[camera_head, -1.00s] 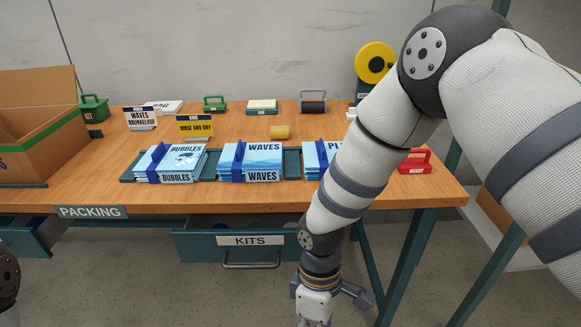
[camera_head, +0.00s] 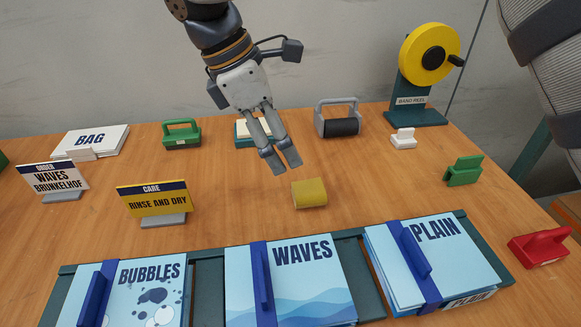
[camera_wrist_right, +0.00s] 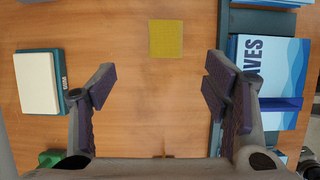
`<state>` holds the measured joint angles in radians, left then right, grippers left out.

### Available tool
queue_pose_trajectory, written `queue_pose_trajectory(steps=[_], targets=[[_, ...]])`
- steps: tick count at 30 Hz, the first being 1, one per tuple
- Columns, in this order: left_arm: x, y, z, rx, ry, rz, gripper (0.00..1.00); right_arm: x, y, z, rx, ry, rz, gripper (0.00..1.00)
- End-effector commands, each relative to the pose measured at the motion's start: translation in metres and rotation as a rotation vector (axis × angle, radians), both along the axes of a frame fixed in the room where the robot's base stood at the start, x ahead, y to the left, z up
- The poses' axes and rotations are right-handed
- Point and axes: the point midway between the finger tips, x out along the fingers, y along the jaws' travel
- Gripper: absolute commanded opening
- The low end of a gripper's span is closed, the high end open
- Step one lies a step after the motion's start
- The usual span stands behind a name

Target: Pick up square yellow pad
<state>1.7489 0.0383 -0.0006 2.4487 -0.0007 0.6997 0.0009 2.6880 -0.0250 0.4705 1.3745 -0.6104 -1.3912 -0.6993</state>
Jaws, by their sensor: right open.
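The square yellow pad (camera_head: 309,193) lies flat on the wooden table, behind the WAVES stack. My right gripper (camera_head: 281,160) is above the table, just behind and slightly left of the pad in the head view, pointing down. It is open and empty. In the right wrist view, the pad (camera_wrist_right: 166,39) lies beyond the two spread fingers (camera_wrist_right: 160,90), roughly in line with the gap between them. Nothing touches the pad. My left gripper is not in view.
A teal tray (camera_head: 208,290) along the front holds BUBBLES, WAVES (camera_head: 290,280) and PLAIN stacks with blue straps. Behind are a cream-topped teal block (camera_head: 242,130) and a grey-handled roller (camera_head: 338,120). A CARE sign (camera_head: 155,200) stands left. Bare table surrounds the pad.

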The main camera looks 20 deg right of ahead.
Motion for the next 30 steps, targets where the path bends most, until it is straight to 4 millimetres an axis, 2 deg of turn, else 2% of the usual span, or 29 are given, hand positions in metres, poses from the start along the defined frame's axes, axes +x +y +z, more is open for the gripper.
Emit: queue_pose_trajectory(steps=[3, 6, 11, 16, 19, 25, 26, 30], targets=[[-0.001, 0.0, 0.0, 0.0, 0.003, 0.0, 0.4, -0.004, -0.011, -0.027, 0.0, 0.008, -0.001, 0.7], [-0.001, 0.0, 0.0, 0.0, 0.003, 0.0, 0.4, -0.006, -0.018, -0.045, 0.001, 0.006, -0.001, 0.7], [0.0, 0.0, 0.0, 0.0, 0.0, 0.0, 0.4, -0.008, -0.027, -0.063, 0.0, 0.005, -0.002, 0.7], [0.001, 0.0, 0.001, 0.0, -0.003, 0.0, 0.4, -0.011, -0.041, -0.093, 0.001, 0.004, -0.002, 0.7], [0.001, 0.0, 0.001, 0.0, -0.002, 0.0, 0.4, -0.012, -0.045, -0.103, 0.001, 0.003, -0.001, 0.7], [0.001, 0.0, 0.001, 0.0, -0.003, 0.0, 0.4, -0.012, -0.045, -0.104, 0.0, 0.001, 0.0, 0.7], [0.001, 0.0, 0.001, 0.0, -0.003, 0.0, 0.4, -0.012, -0.045, -0.104, 0.0, 0.001, 0.0, 0.65], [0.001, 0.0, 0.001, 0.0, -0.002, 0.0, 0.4, -0.012, -0.045, -0.103, 0.0, 0.001, 0.0, 0.34]])
